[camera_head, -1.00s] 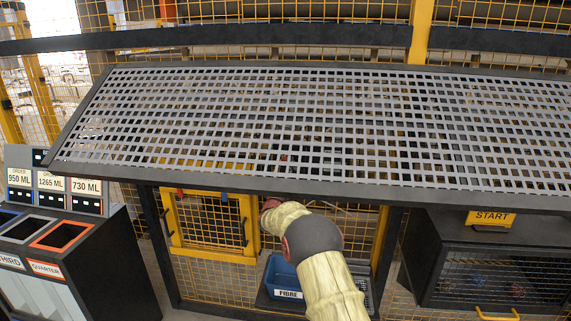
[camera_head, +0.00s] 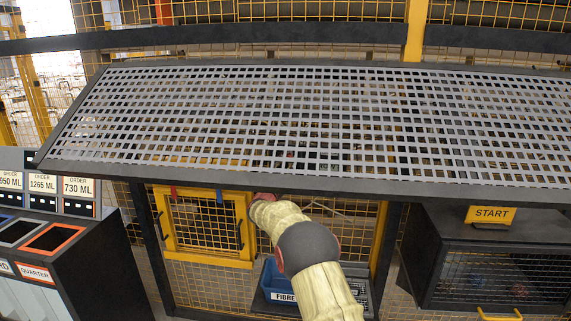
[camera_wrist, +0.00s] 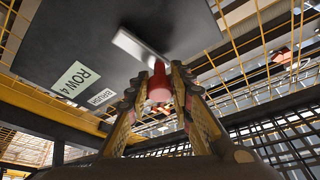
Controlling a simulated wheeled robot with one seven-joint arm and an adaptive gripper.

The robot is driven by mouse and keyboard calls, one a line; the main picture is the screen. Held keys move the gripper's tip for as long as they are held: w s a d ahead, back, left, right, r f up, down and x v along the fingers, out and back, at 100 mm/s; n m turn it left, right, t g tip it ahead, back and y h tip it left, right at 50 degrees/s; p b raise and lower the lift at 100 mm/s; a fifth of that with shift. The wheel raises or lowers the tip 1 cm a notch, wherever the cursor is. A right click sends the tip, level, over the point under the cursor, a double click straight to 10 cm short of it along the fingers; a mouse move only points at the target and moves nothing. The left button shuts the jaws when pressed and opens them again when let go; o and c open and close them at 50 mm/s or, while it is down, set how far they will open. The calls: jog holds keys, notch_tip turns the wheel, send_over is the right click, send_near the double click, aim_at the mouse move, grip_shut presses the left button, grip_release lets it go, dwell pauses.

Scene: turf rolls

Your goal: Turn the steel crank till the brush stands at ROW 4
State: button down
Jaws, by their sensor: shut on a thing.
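In the wrist view the steel crank (camera_wrist: 136,46) is a pale bar under a dark panel, with a red handle (camera_wrist: 160,88) at its near end. My gripper (camera_wrist: 159,80) has its two fingers on either side of the red handle and is shut on it. A pale green plate reading ROW 4 (camera_wrist: 77,79) and a smaller label reading BRUSH (camera_wrist: 101,97) are on the panel, left of the crank. The brush itself cannot be made out. In the head view my arm reaches under the slotted grating, and the grating's front edge hides my gripper.
The slotted grating (camera_head: 300,120) spans the area above my arm. A yellow-framed mesh gate (camera_head: 205,258) is left of my arm. A blue FIBRE bin (camera_head: 272,280) is below it. A dark mesh cabinet with a START sign (camera_head: 490,215) stands right. Order bins (camera_head: 50,240) stand left.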

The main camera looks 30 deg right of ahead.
jog(key=shift+s+d+m+g, duration=0.15)
jog(key=shift+m+g, duration=0.25)
jog(key=shift+m, duration=0.2)
jog(key=c, duration=1.5)
grip_release()
jog(key=shift+c, duration=0.2)
jog(key=v, duration=1.2)
jog(key=shift+f, duration=0.2)
